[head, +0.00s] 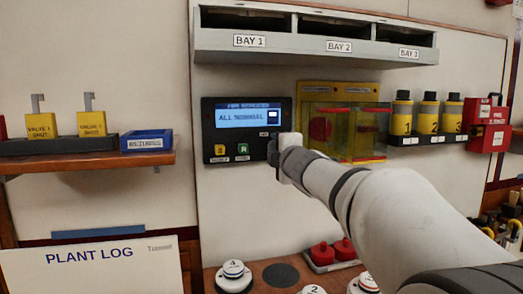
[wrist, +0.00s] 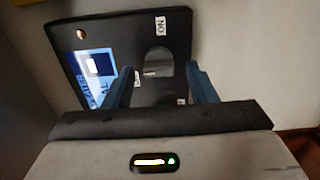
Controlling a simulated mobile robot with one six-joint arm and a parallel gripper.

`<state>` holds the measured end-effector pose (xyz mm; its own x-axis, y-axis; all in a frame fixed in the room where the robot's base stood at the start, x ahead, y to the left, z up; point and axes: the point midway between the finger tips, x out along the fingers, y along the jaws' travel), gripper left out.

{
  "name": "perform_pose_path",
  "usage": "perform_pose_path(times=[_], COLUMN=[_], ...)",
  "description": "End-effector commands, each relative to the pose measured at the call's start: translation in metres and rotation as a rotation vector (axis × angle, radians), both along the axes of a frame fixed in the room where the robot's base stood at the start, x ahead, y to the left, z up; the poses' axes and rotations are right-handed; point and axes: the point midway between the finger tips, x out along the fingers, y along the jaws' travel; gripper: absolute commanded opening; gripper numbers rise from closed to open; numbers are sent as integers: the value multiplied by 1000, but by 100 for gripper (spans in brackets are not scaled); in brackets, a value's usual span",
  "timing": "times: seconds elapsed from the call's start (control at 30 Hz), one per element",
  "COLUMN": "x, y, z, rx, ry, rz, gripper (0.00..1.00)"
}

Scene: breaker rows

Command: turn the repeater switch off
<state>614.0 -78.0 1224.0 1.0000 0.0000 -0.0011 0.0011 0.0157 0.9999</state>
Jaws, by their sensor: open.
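The repeater panel (head: 208,140) is a black box on the wall with a lit screen (head: 244,117) reading "ALL NORMAL". In the wrist view the panel (wrist: 115,40) appears turned. A dark rounded shape on its face, apparently the repeater switch (wrist: 158,60), lies between my finger tips. Small white labels sit near it; one (wrist: 160,25) appears to read "ON" upside down. Its exact setting is too dark to tell. My gripper (head: 276,147) is at the panel's right side and hides the switch in the head view. In the wrist view its blue fingers (wrist: 159,67) are apart; contact is unclear.
Two buttons (head: 230,149) sit below the screen. A yellow box with a clear cover (head: 350,150) hangs close to the right, behind my arm. A bay shelf (head: 290,52) juts out above. A left shelf (head: 90,160) holds yellow tags. Round knobs (head: 234,270) stand below.

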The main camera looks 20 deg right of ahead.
Motion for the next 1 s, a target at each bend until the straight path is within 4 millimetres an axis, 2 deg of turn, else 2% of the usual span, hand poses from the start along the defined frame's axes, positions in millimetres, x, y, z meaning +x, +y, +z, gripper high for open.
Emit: perform_pose_path(times=[0.2, 0.4, 0.53, 0.87, 1.0], x=[-37, -62, -68, -69, -75], y=[0, 0, 0, 0, -6], z=[3, 2, 0, 0, -8], rx=[-1, 0, -1, 9, 142], ry=[-2, -1, 0, 4, 64], rz=[-1, 0, 0, -4, -79], gripper=[51, 51, 51, 51, 51])
